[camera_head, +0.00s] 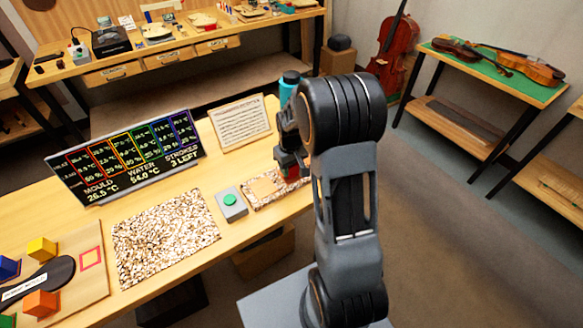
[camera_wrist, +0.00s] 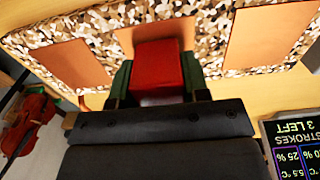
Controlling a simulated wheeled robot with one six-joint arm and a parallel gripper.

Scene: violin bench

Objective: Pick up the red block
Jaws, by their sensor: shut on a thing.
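The red block (camera_wrist: 158,68) sits between the fingers of my gripper (camera_wrist: 158,82) in the wrist view. My gripper is shut on it, above or at a speckled board with several plain tan patches. In the head view the red block (camera_head: 292,172) is partly hidden by my gripper (camera_head: 290,162), over the speckled board (camera_head: 257,201) at the right end of the bench. I cannot tell whether the block still touches the board.
A grey box with a green button (camera_head: 231,204) stands left of the board. A speckled mat (camera_head: 165,235), a display screen (camera_head: 125,157), a text plate (camera_head: 241,124) and a teal bottle (camera_head: 288,87) are nearby. Orange (camera_head: 41,303), yellow (camera_head: 42,248) and blue (camera_head: 8,267) blocks lie at far left.

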